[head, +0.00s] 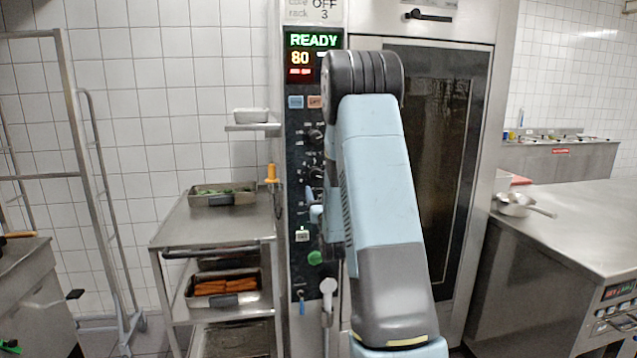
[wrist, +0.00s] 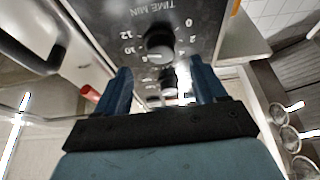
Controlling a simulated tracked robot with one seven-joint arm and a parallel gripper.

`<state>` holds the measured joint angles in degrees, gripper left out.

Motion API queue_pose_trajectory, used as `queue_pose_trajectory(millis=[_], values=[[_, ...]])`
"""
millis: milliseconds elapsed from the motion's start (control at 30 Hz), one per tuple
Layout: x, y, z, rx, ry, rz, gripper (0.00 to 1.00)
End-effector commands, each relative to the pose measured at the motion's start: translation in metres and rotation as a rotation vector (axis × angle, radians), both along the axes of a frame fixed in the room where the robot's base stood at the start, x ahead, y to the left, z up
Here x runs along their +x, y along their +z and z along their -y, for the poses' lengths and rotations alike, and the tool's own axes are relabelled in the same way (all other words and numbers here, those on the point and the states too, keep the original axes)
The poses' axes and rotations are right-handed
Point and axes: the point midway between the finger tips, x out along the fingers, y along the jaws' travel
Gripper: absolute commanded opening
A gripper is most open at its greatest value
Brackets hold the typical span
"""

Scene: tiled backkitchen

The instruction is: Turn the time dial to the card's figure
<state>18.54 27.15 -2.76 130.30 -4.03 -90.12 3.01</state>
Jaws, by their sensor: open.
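The time dial (wrist: 160,43) is a round dark knob on the oven's black panel, under the upside-down words TIME MIN in the wrist view. Figures 12, 10, 0 and 2 are readable around it. A pale mark on the knob faces lower left, below the 10; its exact figure is too small to tell. My gripper (wrist: 164,82) is open, its two blue fingers apart, with the dial beyond and between them, not gripped. In the head view my arm mostly hides the gripper.
The panel's display (head: 314,55) reads READY and 80. Other knobs (head: 315,137) share the panel, with a green button (head: 315,257) lower down. The oven door (head: 440,150) is right of it. A steel trolley (head: 180,232) with trays stands close on the left.

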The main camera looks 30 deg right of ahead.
Motion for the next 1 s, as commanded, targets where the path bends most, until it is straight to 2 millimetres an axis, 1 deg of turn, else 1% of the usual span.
queue_pose_trajectory(millis=[33,200,400,567,800,1000], values=[[0.009,0.004,0.002,-0.001,0.000,0.002,0.71],[0.032,0.015,0.009,0.000,0.001,0.002,0.71],[0.049,0.021,0.013,0.001,0.001,0.000,0.71],[0.054,0.023,0.015,0.001,0.001,0.000,0.71],[0.054,0.023,0.014,0.001,0.001,-0.001,0.71],[0.054,0.023,0.014,0.001,0.001,-0.001,0.51]])
